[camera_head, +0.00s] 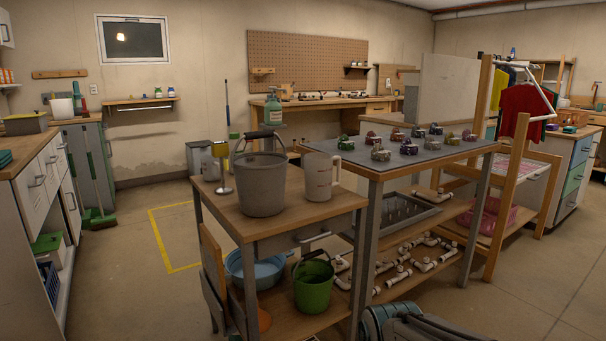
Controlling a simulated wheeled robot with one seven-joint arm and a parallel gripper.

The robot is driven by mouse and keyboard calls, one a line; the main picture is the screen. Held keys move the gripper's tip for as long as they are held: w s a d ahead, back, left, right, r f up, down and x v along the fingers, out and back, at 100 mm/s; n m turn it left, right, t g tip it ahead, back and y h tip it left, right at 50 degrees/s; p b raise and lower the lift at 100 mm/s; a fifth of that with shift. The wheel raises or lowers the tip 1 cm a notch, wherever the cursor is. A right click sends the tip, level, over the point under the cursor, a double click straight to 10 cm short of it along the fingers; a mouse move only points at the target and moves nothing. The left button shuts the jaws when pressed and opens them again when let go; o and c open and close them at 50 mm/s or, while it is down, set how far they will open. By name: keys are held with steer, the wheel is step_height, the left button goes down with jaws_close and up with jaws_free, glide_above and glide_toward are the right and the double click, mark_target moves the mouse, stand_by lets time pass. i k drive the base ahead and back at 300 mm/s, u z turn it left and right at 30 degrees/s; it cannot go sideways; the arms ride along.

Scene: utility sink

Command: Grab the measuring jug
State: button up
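The measuring jug (319,178) is a pale grey-beige jug with its handle on the right side. It stands upright on the right part of the wooden top of a small cart (222,203). A larger grey bucket (262,184) with a raised dark handle stands to its left, close by. My gripper is not in view. A dark and teal rounded shape at the bottom edge looks like part of my arm, well below and to the right of the jug.
To the right, a grey-topped table (455,156) holds several small coloured items. A green bucket (313,286) and blue basin (262,270) sit on the lower shelf. Floor at left is open.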

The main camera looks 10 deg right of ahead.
mark_target(317, 167)
steer(key=k, duration=0.6)
steer(key=z, duration=0.75)
steer(key=i, duration=1.6)
